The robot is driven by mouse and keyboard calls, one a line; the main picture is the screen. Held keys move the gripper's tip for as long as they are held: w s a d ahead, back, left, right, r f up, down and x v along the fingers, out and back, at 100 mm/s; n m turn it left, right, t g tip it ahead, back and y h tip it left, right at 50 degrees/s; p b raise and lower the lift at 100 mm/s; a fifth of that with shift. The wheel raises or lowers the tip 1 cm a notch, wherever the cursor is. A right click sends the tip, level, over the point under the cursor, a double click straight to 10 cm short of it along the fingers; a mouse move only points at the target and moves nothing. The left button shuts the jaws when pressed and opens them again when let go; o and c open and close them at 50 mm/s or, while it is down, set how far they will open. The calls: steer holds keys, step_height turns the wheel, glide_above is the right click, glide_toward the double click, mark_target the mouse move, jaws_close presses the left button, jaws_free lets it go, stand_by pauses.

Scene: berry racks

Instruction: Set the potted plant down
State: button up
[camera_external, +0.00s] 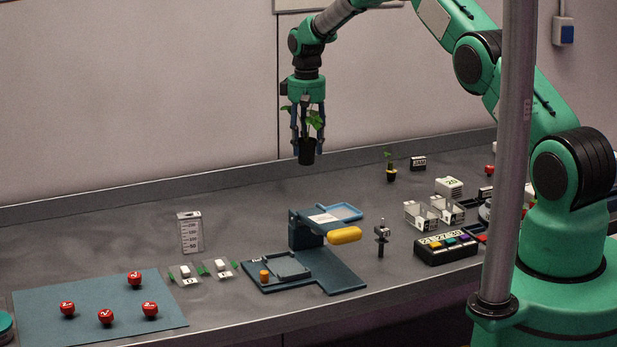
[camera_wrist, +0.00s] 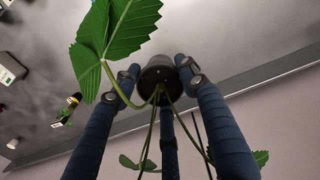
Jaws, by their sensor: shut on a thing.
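The potted plant, green leaves in a small black pot (camera_external: 307,152), hangs in my gripper (camera_external: 308,140) well above the bench, toward its back edge. My gripper is shut on the pot, which looks upright in the outside view. The wrist view shows the black pot (camera_wrist: 157,75) between the dark fingers (camera_wrist: 160,82), with a large leaf (camera_wrist: 118,30) spreading over the upper left. The pot's base is clear of any surface.
The grey bench (camera_external: 240,225) has free room at the back below my gripper. A smaller plant in a pot (camera_external: 391,174) stands to the right. A blue press-like stand with a yellow handle (camera_external: 344,235) is in front. Red numbered knobs (camera_external: 105,316) lie on a blue mat (camera_external: 40,305) at left.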

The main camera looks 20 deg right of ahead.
steer(key=s+d+m+b, duration=0.1)
steer(key=s+d+b, duration=0.8)
steer(key=s+d, duration=0.6)
steer(key=shift+s+d, duration=0.15)
steer(key=shift+d, duration=0.5)
step_height(320, 180, down, 6)
steer(key=shift+b, duration=0.3)
steer(key=shift+f, duration=0.15)
steer(key=shift+f, duration=1.8)
steer(key=shift+f+b, duration=0.15)
steer(key=shift+b, duration=0.15)
